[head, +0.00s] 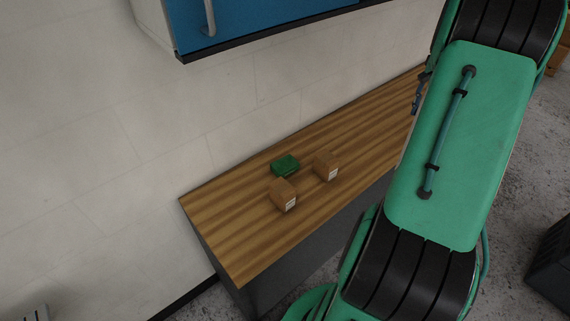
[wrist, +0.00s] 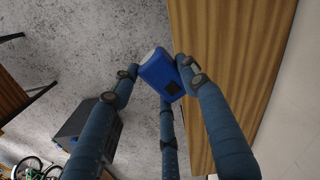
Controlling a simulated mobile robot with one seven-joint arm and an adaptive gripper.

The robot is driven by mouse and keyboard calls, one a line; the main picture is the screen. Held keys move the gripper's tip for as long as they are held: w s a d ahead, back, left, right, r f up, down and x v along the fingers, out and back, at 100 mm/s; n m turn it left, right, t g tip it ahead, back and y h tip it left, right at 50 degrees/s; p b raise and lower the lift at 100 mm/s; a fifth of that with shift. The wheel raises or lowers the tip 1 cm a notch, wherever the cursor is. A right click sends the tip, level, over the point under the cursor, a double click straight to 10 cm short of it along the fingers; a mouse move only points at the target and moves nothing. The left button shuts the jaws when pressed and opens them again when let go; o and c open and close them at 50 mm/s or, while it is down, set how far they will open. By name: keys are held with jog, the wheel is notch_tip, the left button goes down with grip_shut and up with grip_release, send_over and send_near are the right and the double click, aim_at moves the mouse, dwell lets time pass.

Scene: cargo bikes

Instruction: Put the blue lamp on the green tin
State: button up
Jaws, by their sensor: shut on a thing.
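The green tin (head: 285,165) lies on the wooden counter in the head view, between and behind two small cardboard boxes. My gripper (wrist: 155,75) shows in the wrist view with its blue fingers shut on the blue lamp (wrist: 161,77). The lamp is a blue block with a pale end and a dark patch. In the wrist view it is held beside the counter's edge, partly over the grey floor. In the head view my arm hides most of the gripper, and the lamp cannot be made out there. The tin is not in the wrist view.
Two cardboard boxes (head: 283,194) and (head: 326,166) stand close to the tin on the counter (head: 225,225). A blue wall cabinet (head: 255,22) hangs above. The counter's left end is bare. A dark crate (wrist: 88,125) stands on the floor.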

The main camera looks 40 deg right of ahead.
jog(key=w+a+f+n, duration=0.2)
jog(key=w+a+f, duration=0.1)
jog(key=w, duration=0.3)
jog(key=w+a+f+n, duration=0.1)
jog(key=w+a+f, duration=0.2)
jog(key=w, duration=0.3)
jog(key=n+p, duration=0.3)
jog(key=n, duration=0.6)
send_over(287, 162)
notch_tip(287, 162, down, 15)
jog(key=shift+s+d, duration=0.1)
jog(key=shift+a+f, duration=0.15)
jog(key=shift+a, duration=0.1)
jog(key=shift+f, duration=1.5)
jog(key=shift+f, duration=0.1)
